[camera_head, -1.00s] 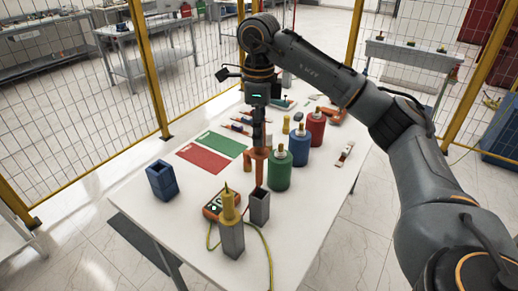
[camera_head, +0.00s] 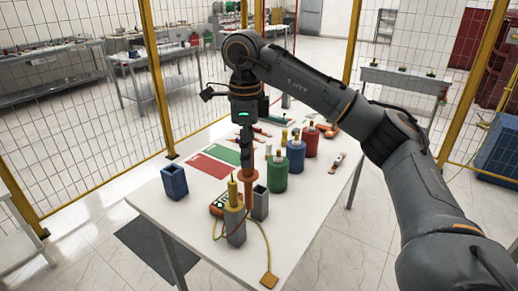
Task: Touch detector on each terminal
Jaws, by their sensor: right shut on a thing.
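My right gripper (camera_head: 245,157) points down over the table and is shut on an orange detector (camera_head: 249,188), held upright. The detector's lower end overlaps the left side of a grey open box (camera_head: 260,204); I cannot tell whether they touch. The terminals are capped cylinders with brass tops: green (camera_head: 277,176), blue (camera_head: 296,158) and red (camera_head: 311,143), in a row to the right of and behind the gripper. The detector is apart from all of them. My left gripper is not in view.
A yellow probe (camera_head: 233,194) stands in a grey holder (camera_head: 235,229), beside an orange meter (camera_head: 218,207) with cables. A blue box (camera_head: 174,182) stands at left. Red (camera_head: 208,167) and green mats lie flat behind. The white table's (camera_head: 190,222) front left is clear.

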